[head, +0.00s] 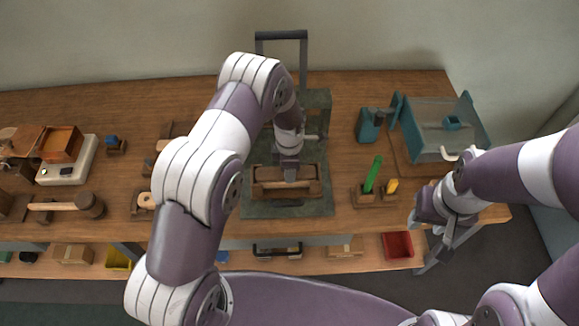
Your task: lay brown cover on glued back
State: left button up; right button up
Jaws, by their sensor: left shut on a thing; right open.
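My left gripper (290,175) points down over a wooden holder (287,195) on the dark green-grey base plate (258,209) in the middle of the bench. It is shut on what looks like the brown cover (275,184), a thin brown piece down in the holder. The gripper hides part of it. The glued back is not clearly visible under it, and I cannot tell whether the two touch. My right gripper (447,243) is open and empty, off the front right edge of the bench.
A dark upright frame (281,35) stands behind the plate. A rack with a green and a yellow handle (373,175) stands to the right, near a clear teal box (440,128). A mallet (68,206) and a white scale (67,173) lie left. Trays fill the lower shelf.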

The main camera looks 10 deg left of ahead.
pick_arm(q)
jog(key=shift+f+b, duration=0.4)
jog(key=shift+f, duration=0.05)
dwell(0.4)
jog(key=o, duration=1.5)
jog(key=shift+r+p, duration=2.95)
jog(key=shift+r, duration=1.15)
